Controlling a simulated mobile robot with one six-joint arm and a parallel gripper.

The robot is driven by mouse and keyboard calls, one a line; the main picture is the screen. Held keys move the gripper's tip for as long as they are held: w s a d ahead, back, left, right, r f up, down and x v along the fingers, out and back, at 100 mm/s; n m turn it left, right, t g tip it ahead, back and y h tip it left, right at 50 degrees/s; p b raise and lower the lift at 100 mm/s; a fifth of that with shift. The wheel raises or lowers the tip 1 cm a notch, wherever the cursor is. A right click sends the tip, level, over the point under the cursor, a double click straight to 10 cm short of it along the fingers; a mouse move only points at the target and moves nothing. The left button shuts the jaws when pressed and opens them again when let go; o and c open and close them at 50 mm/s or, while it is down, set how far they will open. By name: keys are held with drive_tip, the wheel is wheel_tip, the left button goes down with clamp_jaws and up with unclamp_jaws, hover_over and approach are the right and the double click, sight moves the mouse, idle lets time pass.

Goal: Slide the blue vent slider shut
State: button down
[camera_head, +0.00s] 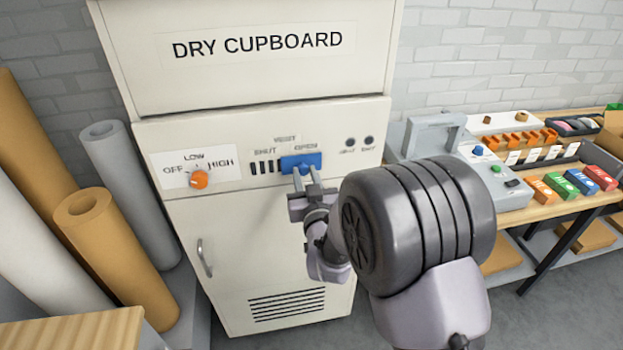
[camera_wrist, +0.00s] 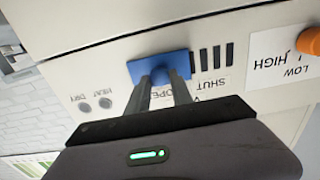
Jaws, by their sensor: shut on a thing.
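The blue vent slider (camera_head: 301,161) is on the front panel of the cream dry cupboard (camera_head: 260,128), under the word OPEN. Dark vent slots (camera_head: 266,167) show uncovered to its left, under the word SHUT. In the wrist view the blue slider (camera_wrist: 158,66) has a raised knob, and the slots (camera_wrist: 214,58) lie to its right. My gripper (camera_head: 305,178) is at the slider, its fingers shut on the knob. The wrist view also shows my gripper's fingertips (camera_wrist: 162,84) on either side of the knob.
An orange knob (camera_head: 198,180) sits left on the panel. A door handle (camera_head: 205,257) sticks out below. Rolls (camera_head: 85,215) stand left; a loaded bench (camera_head: 545,208) stands right.

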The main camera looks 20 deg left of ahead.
drive_tip(key=s+a+b, duration=0.1)
drive_tip(key=a, duration=0.1)
drive_tip(key=s+a+b, duration=0.3)
drive_tip(key=a+b, duration=0.1)
drive_tip(key=a, duration=0.1)
drive_tip(key=shift+s, duration=0.15)
drive_tip(key=shift+s+a+r+b, duration=0.15)
drive_tip(key=shift+a+b, duration=0.15)
drive_tip(key=shift+a, duration=0.05)
drive_tip(key=shift+r, duration=0.15)
drive_tip(key=c, duration=1.6)
unclamp_jaws()
drive_tip(key=o, duration=0.4)
drive_tip(key=shift+a, duration=0.2)
drive_tip(key=shift+o, duration=0.2)
drive_tip(key=shift+d+f, duration=0.1)
drive_tip(key=shift+f, duration=0.1)
